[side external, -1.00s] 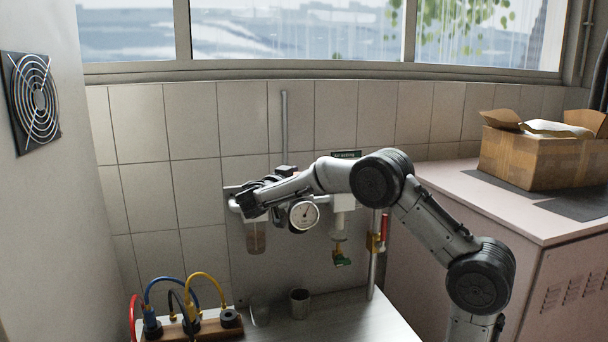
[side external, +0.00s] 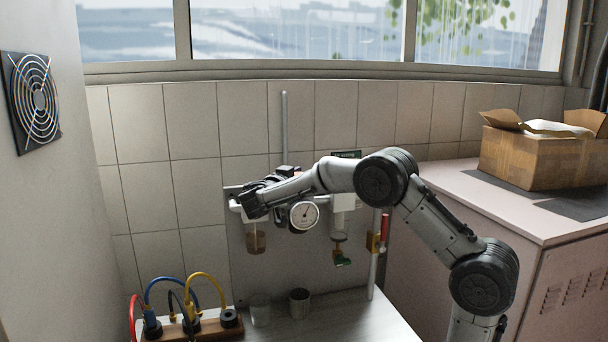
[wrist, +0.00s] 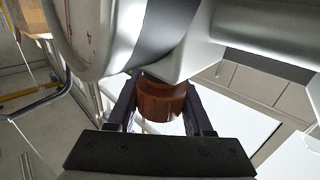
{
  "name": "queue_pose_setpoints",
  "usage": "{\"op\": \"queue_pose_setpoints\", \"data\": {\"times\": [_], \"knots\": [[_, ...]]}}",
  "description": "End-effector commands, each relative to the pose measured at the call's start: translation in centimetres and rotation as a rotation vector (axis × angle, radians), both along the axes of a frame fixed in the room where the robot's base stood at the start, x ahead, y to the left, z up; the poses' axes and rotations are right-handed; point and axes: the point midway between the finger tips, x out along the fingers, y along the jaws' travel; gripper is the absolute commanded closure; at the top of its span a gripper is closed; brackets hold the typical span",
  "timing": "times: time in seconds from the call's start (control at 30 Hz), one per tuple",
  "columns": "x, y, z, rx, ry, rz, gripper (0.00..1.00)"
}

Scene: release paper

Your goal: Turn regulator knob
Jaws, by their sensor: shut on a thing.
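The regulator knob (wrist: 162,98) is a brown, round cylinder under a pale regulator body (wrist: 185,55) in the wrist view. My gripper (wrist: 163,110) is shut on it, with one dark finger on either side. In the side view my gripper (side external: 252,203) is at the wall-mounted air unit, left of the round white gauge (side external: 303,214). The knob cannot be made out there behind my wrist. The gauge (wrist: 88,35) also shows large and cut off at the upper left of the wrist view.
A brownish filter bowl (side external: 255,240) hangs below the pipe. A metal cup (side external: 300,303), a clear glass (side external: 260,309) and a wooden block with cables (side external: 198,327) stand on the bench. A cardboard box (side external: 540,155) sits on the right cabinet.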

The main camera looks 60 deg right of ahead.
Motion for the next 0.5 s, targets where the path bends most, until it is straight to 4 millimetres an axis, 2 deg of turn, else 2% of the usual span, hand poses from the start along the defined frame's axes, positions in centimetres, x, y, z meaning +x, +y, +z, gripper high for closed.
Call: {"op": "queue_pose_setpoints", "data": {"times": [0.17,0.5], "knots": [[0.13,0.02,0.09,0.000,-0.001,0.086,1.00],[0.85,0.20,0.11,-0.001,-0.001,0.365,1.00]]}}
